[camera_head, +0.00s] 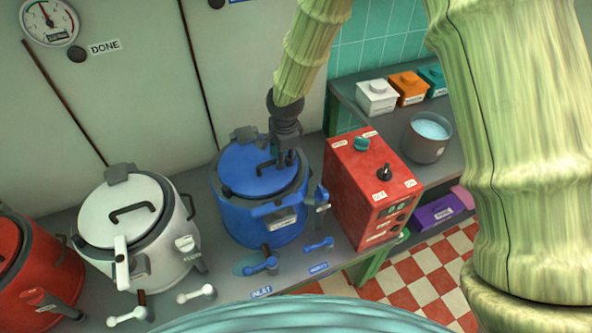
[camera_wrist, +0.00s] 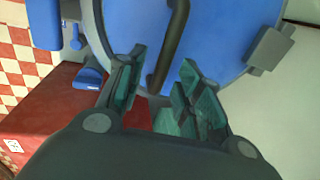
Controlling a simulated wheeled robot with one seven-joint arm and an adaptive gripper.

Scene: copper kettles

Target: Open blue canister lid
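The blue canister (camera_head: 258,220) stands on the grey counter, left of the red control box. Its blue lid (camera_head: 248,175) lies on top and looks closed, with a dark bar handle (camera_head: 265,168). My gripper (camera_head: 287,160) points down over the right part of the lid, beside the handle. In the wrist view my gripper (camera_wrist: 160,72) has its two teal-padded fingers apart. The dark handle (camera_wrist: 172,45) reaches into the gap between them, over the blue lid (camera_wrist: 225,30). Contact with the handle cannot be told.
A red control box (camera_head: 365,190) stands close on the right. A white canister (camera_head: 130,225) and a red canister (camera_head: 30,270) stand to the left. Small valve levers (camera_head: 262,264) lie along the counter front. A pot (camera_head: 427,138) stands on the right-hand shelf.

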